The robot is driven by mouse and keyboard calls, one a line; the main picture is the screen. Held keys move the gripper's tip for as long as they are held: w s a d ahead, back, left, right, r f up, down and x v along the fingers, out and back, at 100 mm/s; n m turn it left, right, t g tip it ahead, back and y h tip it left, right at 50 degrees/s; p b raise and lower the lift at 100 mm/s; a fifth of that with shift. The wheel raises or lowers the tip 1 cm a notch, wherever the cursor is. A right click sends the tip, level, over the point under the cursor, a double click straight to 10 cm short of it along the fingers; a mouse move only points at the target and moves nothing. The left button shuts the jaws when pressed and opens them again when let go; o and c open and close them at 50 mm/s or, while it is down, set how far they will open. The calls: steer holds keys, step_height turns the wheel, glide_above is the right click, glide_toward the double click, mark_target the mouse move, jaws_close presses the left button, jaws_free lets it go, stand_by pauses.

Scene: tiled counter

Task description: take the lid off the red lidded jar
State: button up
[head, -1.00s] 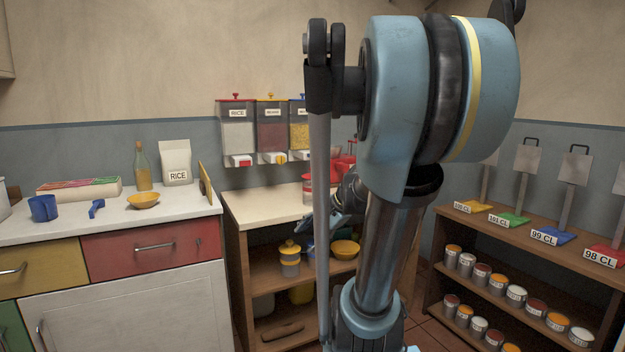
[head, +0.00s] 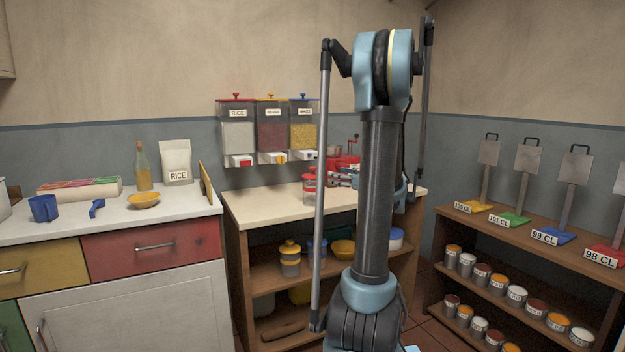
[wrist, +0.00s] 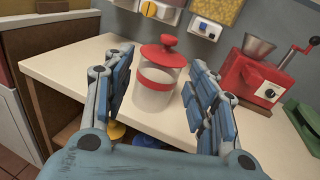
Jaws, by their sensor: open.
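The red lidded jar (wrist: 157,82) stands upright on the pale counter, a clear body with a red lid (wrist: 161,52) and a round red knob on top. In the head view the jar (head: 309,190) shows beside my arm, partly hidden by a thin arm rod. My gripper (wrist: 164,88) is open in the wrist view, its blue-padded fingers on either side of the jar in the picture. I cannot tell how close the fingers are to the jar.
A red grinder (wrist: 257,75) with a metal hopper stands right of the jar, and a green object (wrist: 304,120) lies near the right edge. Wall dispensers (head: 271,130) hang behind the counter (head: 262,207). Bare counter lies left of the jar.

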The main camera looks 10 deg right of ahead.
steer(key=d, duration=0.1)
glide_toward(316, 169)
steer(key=shift+m+t, duration=0.3)
steer(key=shift+m, duration=0.1)
steer(key=x, duration=0.6)
steer(key=shift+s+a, duration=0.15)
steer(key=shift+x, duration=2.95)
steer(key=shift+f, duration=0.1)
steer(key=c, duration=1)
